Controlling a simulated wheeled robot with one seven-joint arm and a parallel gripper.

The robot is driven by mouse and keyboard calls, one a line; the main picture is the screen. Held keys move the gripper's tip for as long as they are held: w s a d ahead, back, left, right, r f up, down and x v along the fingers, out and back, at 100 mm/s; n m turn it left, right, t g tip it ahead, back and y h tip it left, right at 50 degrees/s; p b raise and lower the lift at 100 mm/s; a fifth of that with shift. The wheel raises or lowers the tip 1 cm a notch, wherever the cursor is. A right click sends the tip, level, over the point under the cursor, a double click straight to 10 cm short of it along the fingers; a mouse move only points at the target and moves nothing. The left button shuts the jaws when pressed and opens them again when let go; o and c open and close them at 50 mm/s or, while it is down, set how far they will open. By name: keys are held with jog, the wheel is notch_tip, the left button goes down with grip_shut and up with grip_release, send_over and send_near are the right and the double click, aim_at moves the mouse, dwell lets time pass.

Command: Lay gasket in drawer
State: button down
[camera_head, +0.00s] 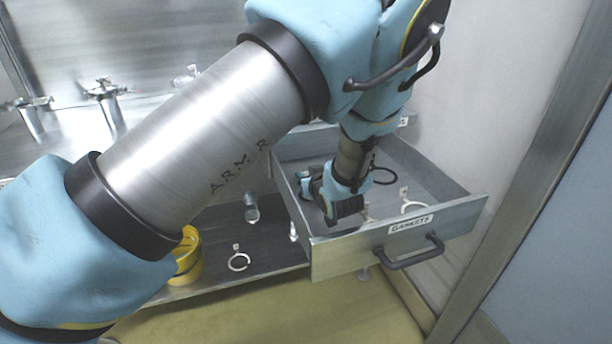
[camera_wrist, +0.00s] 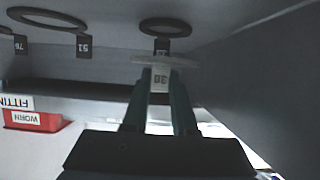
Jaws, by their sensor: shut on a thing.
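The open grey drawer (camera_head: 345,256), labelled GASKETS, has a handle on its front. My gripper (camera_head: 345,212) reaches down inside it, near its left wall. In the wrist view my gripper (camera_wrist: 158,95) is shut on the tag (camera_wrist: 160,80) of a pale gasket (camera_wrist: 150,61), which shows nearly edge-on; the tag seems to read 38. Whether this gasket touches the drawer floor I cannot tell. A white ring (camera_head: 414,206) with a tag lies in the drawer to the right. Dark rings with tags (camera_wrist: 165,27) (camera_wrist: 45,17) show in the wrist view.
A white ring (camera_head: 239,262) with a tag lies on the dark counter, left of the drawer. A red bin (camera_wrist: 33,121) labelled WORN shows in the wrist view. A wall stands close to the drawer's right.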

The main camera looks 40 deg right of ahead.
jog(key=shift+f+b, duration=0.4)
jog(key=shift+f, duration=0.25)
jog(key=c, duration=0.7)
grip_release()
jog(key=shift+r, duration=0.2)
jog(key=v, duration=0.8)
jog(key=shift+w+r, duration=0.2)
jog(key=shift+r, duration=0.15)
